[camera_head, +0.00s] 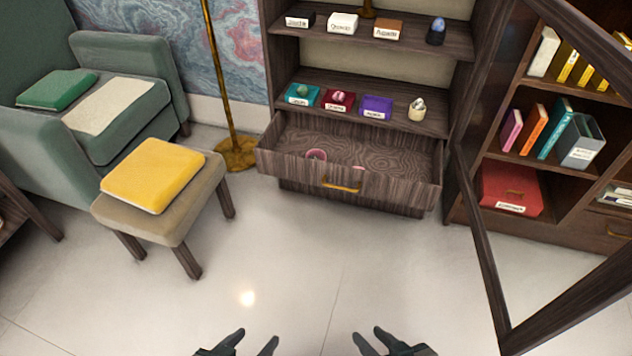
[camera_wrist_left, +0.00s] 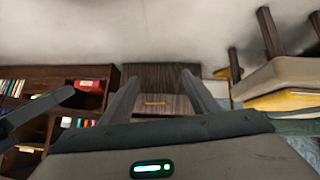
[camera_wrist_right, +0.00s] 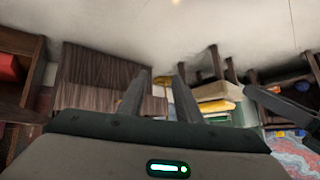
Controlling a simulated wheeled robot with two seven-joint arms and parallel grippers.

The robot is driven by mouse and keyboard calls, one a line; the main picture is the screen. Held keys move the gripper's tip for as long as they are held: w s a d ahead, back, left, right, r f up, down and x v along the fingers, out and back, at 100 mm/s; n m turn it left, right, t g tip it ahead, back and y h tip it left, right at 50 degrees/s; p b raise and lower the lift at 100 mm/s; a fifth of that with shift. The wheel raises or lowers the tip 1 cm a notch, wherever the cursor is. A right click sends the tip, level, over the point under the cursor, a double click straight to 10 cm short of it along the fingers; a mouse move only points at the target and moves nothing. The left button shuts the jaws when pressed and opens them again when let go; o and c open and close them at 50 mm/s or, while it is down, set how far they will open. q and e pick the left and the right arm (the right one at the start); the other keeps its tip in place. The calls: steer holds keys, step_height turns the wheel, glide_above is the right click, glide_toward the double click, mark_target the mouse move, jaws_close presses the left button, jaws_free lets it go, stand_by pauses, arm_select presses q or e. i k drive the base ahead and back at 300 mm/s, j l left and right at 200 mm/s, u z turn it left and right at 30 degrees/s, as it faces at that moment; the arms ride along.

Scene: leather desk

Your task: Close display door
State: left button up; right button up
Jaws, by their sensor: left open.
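The display cabinet (camera_head: 460,118) stands ahead with its framed door (camera_head: 487,262) swung wide open to the right, reaching toward me in front of the bookcase. The door's dark frame surrounds a see-through pane. The cabinet's bottom drawer (camera_head: 275,163) is pulled out, with a gold handle (camera_head: 341,187) and small pinkish items inside. My left gripper (camera_head: 258,340) is open and empty at the bottom centre, well short of the cabinet. My right gripper (camera_head: 367,338) is open and empty to its right, left of the door and apart from it.
A bookcase (camera_head: 560,185) with books and a red box (camera_head: 511,190) stands at right. A stool (camera_head: 178,217) with a yellow cushion (camera_head: 152,175) and a green armchair (camera_head: 125,65) stand at left. A gold lamp pole (camera_head: 222,90) stands beside the cabinet. The floor between me and the drawer is clear.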

mark_target(611, 280)
steer(key=k+l, duration=0.1)
steer(key=l, duration=0.35)
steer(key=k+l+u, duration=0.1)
steer(key=l, duration=0.35)
steer(key=k+l, duration=0.1)
steer(key=l, duration=0.35)
steer(key=k+l+u, duration=0.1)
steer(key=l, duration=0.35)
steer(key=l+u, duration=0.15)
steer(key=l, duration=1)
steer(key=i+u, duration=0.05)
